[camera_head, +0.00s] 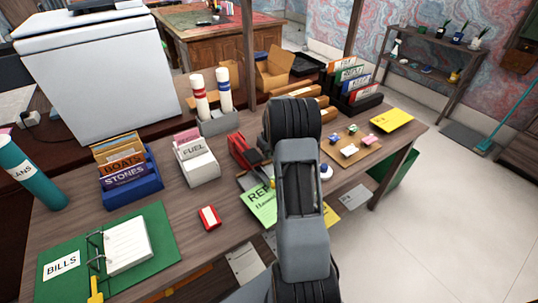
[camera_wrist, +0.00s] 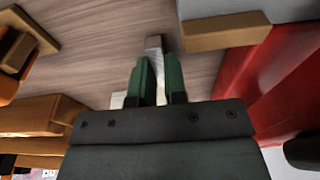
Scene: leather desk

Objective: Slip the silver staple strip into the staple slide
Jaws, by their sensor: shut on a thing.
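In the wrist view my gripper (camera_wrist: 160,66) has its two green fingers shut on the narrow silver staple strip (camera_wrist: 154,43), which sticks out beyond the fingertips over the wood desk. A large red body, which looks like the stapler (camera_wrist: 272,75), is close on the right. In the head view the red stapler (camera_head: 238,147) stands left of my arm, with grey metal showing at its front. I cannot make out the staple slide clearly. My gripper and the strip are hidden behind my arm in the head view.
A green paper (camera_head: 263,207) lies left of my arm. A small red box (camera_head: 209,217) sits on the desk, with clear wood around it. A white file holder (camera_head: 197,168) is behind. A brown board (camera_head: 343,158) with small items lies to the right.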

